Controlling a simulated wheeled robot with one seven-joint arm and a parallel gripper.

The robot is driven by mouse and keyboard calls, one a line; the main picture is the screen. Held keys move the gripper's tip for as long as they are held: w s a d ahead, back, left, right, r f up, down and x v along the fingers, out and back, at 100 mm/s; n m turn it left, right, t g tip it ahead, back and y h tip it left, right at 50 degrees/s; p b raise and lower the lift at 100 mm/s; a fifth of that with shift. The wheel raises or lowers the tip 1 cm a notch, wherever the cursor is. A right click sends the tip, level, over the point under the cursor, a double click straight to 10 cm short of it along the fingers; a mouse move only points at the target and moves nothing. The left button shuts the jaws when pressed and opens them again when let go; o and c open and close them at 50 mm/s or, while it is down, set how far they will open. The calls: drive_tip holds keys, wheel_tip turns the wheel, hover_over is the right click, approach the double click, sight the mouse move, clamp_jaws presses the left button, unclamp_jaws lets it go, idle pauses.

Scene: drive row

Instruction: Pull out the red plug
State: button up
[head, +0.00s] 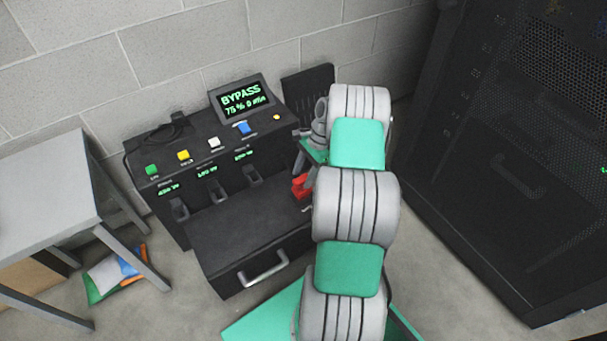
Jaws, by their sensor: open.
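The red plug (299,186) shows at the right end of the front of a black power unit (217,187), just left of my arm. My arm covers part of it, so I cannot tell how deep it sits in its socket. My gripper (306,158) is open, close above the red plug and by the unit's right side. Its fingertips are mostly hidden by my arm, and I see no grip on the plug.
A screen (243,97) reading BYPASS stands on the unit, behind green (151,169), yellow (183,155), white (214,142) and blue (244,128) buttons. A drawer handle (263,269) juts out in front. A grey table (45,195) stands left; a black rack (510,150) stands right.

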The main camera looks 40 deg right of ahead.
drive_tip(key=p+v, duration=0.3)
drive_tip(key=v, duration=0.4)
drive_tip(key=shift+d+r, duration=0.2)
drive_tip(key=shift+r, duration=0.15)
